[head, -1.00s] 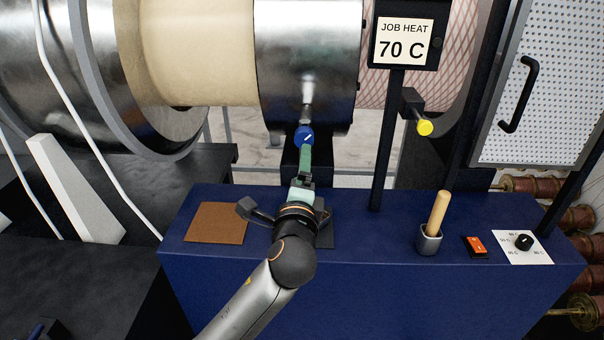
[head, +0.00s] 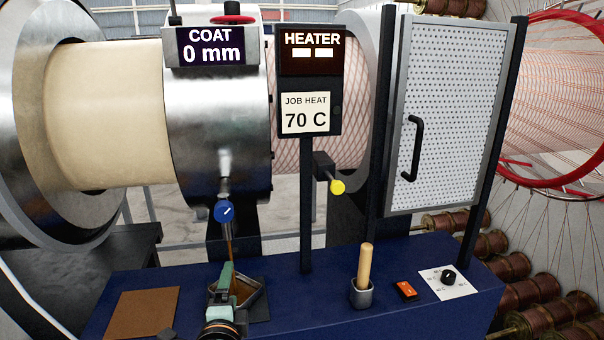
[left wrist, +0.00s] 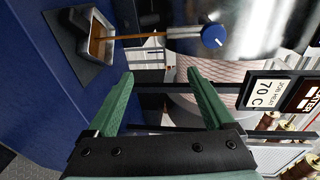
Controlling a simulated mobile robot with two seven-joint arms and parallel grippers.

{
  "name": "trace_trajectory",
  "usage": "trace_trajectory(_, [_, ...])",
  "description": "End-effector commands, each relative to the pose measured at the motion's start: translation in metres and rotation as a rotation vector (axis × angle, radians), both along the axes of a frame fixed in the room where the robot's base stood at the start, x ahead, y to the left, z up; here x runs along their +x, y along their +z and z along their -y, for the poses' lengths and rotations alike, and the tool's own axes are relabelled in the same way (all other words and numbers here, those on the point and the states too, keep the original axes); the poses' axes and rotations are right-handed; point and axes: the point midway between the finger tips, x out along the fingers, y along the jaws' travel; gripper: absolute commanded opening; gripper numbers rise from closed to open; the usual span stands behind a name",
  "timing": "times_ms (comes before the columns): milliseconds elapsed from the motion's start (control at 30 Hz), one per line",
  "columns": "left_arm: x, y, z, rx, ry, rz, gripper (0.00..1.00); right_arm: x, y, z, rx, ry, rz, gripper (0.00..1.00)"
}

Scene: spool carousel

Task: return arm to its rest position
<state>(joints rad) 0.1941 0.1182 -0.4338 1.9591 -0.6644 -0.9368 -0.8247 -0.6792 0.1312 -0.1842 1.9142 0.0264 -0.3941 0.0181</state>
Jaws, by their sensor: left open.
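My left gripper (head: 226,278) is at the bottom of the head view, below the blue knob (head: 225,211) and apart from it. In the left wrist view its two green fingers (left wrist: 158,78) are spread with nothing between them. The blue knob, with a white pointer mark, sits on a metal spout under the steel drum (head: 215,120); it also shows in the left wrist view (left wrist: 214,36). A thin brown stream (head: 230,246) runs from the spout into a small tray (left wrist: 84,20) holding brown liquid. The gripper partly hides the tray in the head view. My right gripper is not in view.
A blue bench (head: 330,315) carries a brown pad (head: 143,312), a grey cup with a wooden handle (head: 364,268), an orange switch (head: 404,290) and a dial (head: 448,277). Signs read COAT 0 mm (head: 210,46) and JOB HEAT 70 C (head: 306,113). A yellow-ended knob (head: 337,187) juts out.

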Motion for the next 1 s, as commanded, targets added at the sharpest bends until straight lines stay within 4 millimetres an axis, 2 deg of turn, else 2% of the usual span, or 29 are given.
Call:
trace_trajectory(33, [-0.014,-0.042,0.002,-0.101,-0.017,-0.067,0.86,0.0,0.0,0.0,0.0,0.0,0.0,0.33])
trace_trajectory(100, [-0.036,-0.09,0.006,-0.269,-0.029,-0.144,0.86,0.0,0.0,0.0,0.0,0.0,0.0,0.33])
trace_trajectory(167, [-0.058,-0.128,0.009,-0.417,-0.025,-0.206,0.86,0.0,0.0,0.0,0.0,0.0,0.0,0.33])
trace_trajectory(200, [-0.074,-0.151,0.01,-0.516,-0.014,-0.246,0.86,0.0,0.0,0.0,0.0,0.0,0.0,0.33])
trace_trajectory(300, [-0.121,-0.204,0.012,-0.765,0.043,-0.341,0.86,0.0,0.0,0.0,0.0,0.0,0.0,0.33])
trace_trajectory(400, [-0.17,-0.245,0.011,-1.002,0.132,-0.416,0.86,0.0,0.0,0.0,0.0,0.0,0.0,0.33])
trace_trajectory(500, [-0.214,-0.273,0.008,-1.198,0.234,-0.464,0.86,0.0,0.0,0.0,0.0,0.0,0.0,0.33])
trace_trajectory(600, [-0.245,-0.289,0.004,-1.336,0.32,-0.487,0.86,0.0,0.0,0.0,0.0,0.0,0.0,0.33])
trace_trajectory(667, [-0.258,-0.295,0.002,-1.392,0.358,-0.491,0.86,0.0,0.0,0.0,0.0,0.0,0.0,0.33])
trace_trajectory(800, [-0.27,-0.3,0.0,-1.45,0.397,-0.494,0.86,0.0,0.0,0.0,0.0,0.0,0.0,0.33])
trace_trajectory(1000, [-0.27,-0.3,0.0,-1.452,0.398,-0.494,0.86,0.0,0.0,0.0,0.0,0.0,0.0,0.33])
